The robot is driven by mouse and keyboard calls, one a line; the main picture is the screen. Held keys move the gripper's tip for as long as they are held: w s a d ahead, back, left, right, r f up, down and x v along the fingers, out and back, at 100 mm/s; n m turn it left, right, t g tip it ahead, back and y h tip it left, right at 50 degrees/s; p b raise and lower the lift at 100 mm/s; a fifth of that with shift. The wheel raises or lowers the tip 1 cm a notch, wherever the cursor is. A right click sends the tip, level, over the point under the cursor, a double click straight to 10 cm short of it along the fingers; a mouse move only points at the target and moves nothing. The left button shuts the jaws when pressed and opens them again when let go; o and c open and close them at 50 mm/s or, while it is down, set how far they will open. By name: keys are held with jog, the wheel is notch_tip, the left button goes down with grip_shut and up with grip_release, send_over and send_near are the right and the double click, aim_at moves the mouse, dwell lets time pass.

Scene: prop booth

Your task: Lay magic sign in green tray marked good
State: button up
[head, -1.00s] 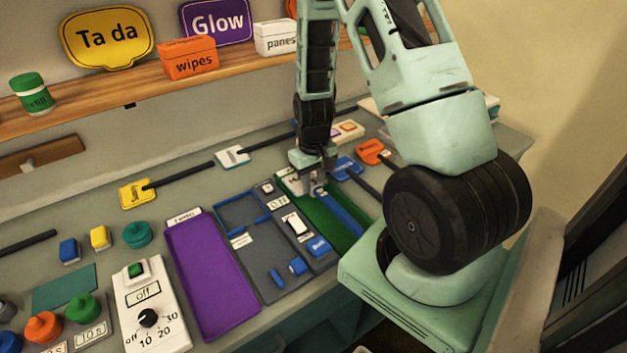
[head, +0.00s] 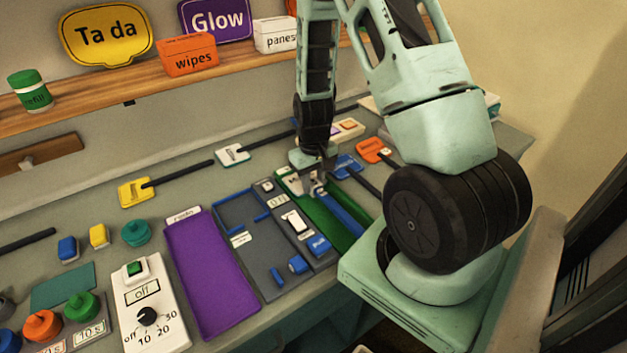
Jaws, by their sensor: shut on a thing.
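The green tray (head: 352,238) lies on the counter at the middle right, left of my arm's large black wheel-like joint. My gripper (head: 317,189) points down over the tray's far end. It is shut on a narrow blue piece (head: 345,216) that runs from the fingers toward the near right, along the tray. I take this piece to be part of the magic sign. Its lettering is not readable and its far end is hidden by my gripper. I cannot tell whether it touches the tray floor. A pale label beside the fingers is partly covered.
A grey divided tray (head: 265,262) with small blue and white parts sits left of the green tray, then a purple tray (head: 212,275). Yellow (head: 135,192), white (head: 233,154), blue (head: 347,166) and orange (head: 372,149) paddles lie around. A wooden shelf (head: 120,98) runs behind.

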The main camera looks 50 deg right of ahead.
dwell(0.3)
jog(key=o, duration=1.2)
jog(key=shift+r, duration=0.1)
jog(key=shift+r+p, duration=3.25)
jog(key=shift+r, duration=0.65)
jog(key=shift+a, duration=0.1)
